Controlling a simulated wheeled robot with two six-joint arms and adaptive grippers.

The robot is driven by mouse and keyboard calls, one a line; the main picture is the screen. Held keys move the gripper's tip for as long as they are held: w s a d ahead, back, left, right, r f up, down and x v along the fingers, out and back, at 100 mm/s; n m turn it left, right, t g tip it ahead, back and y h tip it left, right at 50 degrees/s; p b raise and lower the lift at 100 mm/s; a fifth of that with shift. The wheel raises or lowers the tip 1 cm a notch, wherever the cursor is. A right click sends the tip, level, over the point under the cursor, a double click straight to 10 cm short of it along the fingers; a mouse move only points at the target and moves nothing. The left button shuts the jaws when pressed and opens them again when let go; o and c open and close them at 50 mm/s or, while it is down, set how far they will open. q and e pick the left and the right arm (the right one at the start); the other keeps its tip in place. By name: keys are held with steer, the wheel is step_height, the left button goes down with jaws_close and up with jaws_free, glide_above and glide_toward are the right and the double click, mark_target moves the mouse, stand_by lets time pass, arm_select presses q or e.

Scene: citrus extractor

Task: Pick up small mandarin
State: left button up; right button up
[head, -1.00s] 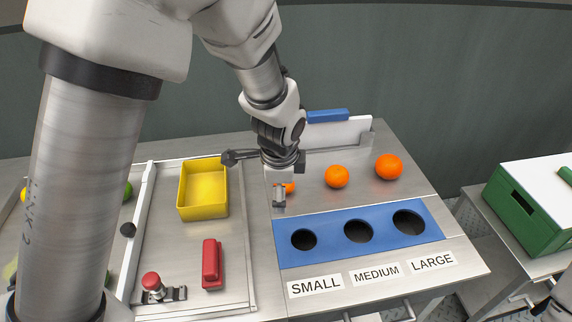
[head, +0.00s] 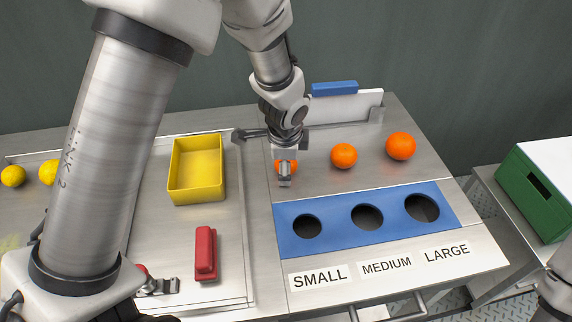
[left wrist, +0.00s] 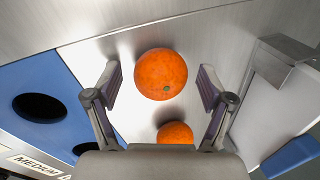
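The small mandarin (head: 279,166) is on the metal table behind the blue panel, partly hidden by my left gripper (head: 285,172). In the left wrist view this mandarin (left wrist: 160,74) shows between the spread fingers of my left gripper (left wrist: 159,80), with a gap on each side. The gripper is open and reaches down over it. The medium orange (head: 344,155) and the large orange (head: 401,145) stand in a row to its right. Another orange (left wrist: 174,132) shows lower in the wrist view, partly covered by the gripper body. My right gripper is not in view.
A blue panel (head: 385,243) with three holes lies in front, labelled SMALL, MEDIUM and LARGE. A yellow tray (head: 198,198) and a red handle (head: 206,255) are to the left. A white board with a blue piece (head: 335,88) stands behind. A green box (head: 540,190) is at right.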

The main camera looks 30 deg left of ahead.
arm_select(q)
steer(key=c, duration=1)
